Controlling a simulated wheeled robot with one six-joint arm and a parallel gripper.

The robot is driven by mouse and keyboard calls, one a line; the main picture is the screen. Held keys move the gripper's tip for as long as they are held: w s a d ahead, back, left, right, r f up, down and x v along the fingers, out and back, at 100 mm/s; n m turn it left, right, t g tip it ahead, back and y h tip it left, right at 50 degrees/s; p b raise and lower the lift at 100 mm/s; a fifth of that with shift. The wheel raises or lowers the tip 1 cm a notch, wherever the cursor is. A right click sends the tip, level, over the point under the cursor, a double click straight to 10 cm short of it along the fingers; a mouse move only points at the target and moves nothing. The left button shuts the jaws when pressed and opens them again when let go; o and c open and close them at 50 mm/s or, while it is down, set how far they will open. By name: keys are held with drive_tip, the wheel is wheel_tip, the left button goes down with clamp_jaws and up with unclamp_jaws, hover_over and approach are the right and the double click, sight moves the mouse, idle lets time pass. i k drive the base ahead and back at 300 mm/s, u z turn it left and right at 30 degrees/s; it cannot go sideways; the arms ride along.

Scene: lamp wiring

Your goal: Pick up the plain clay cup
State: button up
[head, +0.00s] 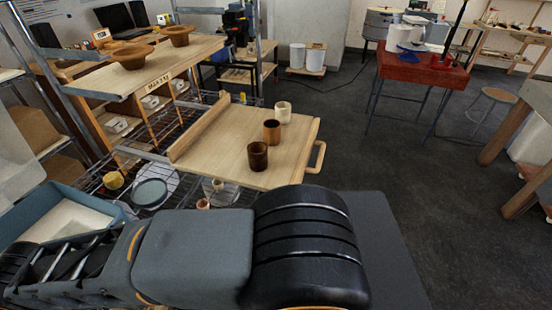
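Three small cups stand upright in a row on a pale wooden board (215,150) with a handle on its right side. The farthest is a cream cup (283,112), the middle one is an orange-brown cup (271,133), and the nearest is a dark, shiny brown cup (257,157). I cannot tell for sure which is the plain clay cup; the cream and orange-brown ones look plain. The cups are close together but apart. My arm crosses the foreground below the board. My gripper is not in view.
A wooden shelf with two brown bowls (131,55) (178,35) stands at left. Below the board, a wire rack (130,170) holds a yellow cup (113,180) and small dishes. A blue-grey bin (62,195) is at lower left. Floor right of the board is clear.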

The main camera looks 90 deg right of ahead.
sight(257, 151)
drive_tip(key=z, duration=3)
drive_tip(key=i, duration=0.5)
drive_tip(key=k, duration=0.5)
drive_tip(key=u, duration=3.75)
drive_tip(key=k, duration=1)
drive_tip(key=z, duration=0.75)
